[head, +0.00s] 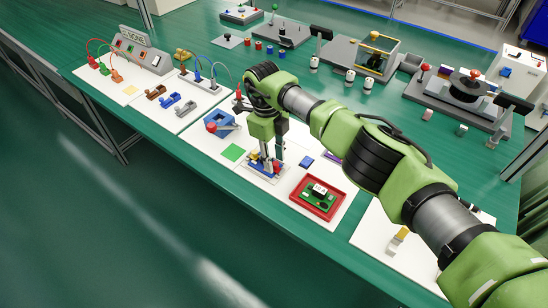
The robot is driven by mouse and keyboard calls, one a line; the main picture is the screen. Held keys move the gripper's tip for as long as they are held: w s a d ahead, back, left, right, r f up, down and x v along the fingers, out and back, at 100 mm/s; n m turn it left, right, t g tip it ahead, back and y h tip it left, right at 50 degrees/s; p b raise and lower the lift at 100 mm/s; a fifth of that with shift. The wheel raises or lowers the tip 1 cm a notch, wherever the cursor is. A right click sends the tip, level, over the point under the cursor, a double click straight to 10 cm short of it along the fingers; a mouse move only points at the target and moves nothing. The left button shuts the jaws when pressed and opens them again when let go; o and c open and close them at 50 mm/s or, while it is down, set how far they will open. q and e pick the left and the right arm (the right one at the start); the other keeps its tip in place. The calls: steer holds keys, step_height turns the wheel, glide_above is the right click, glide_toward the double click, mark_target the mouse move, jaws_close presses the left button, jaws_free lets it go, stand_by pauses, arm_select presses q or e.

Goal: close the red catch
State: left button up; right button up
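A small red part (277,168), which looks like the red catch, sits at the right end of a low fixture with a blue base (267,173) on a white board. A small yellow part (254,157) shows at the fixture's left end. My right gripper (268,160) points down at the fixture, with its fingertips very close to the red part. Whether they touch it cannot be told. The gripper hides much of the fixture. Its finger gap is too small to read, and whether the catch is open or closed is unclear. My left gripper is out of view.
A blue box (219,122) with a red ball stands left of the fixture. A red tray (302,196) with a green circuit board lies to the right. A green square (233,152) and a blue block (306,162) are close by. My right arm spans the right side.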

step_height(320, 180, up, 12)
steer(key=a, duration=0.1)
steer(key=shift+w, duration=0.45)
steer(key=shift+f, duration=0.1)
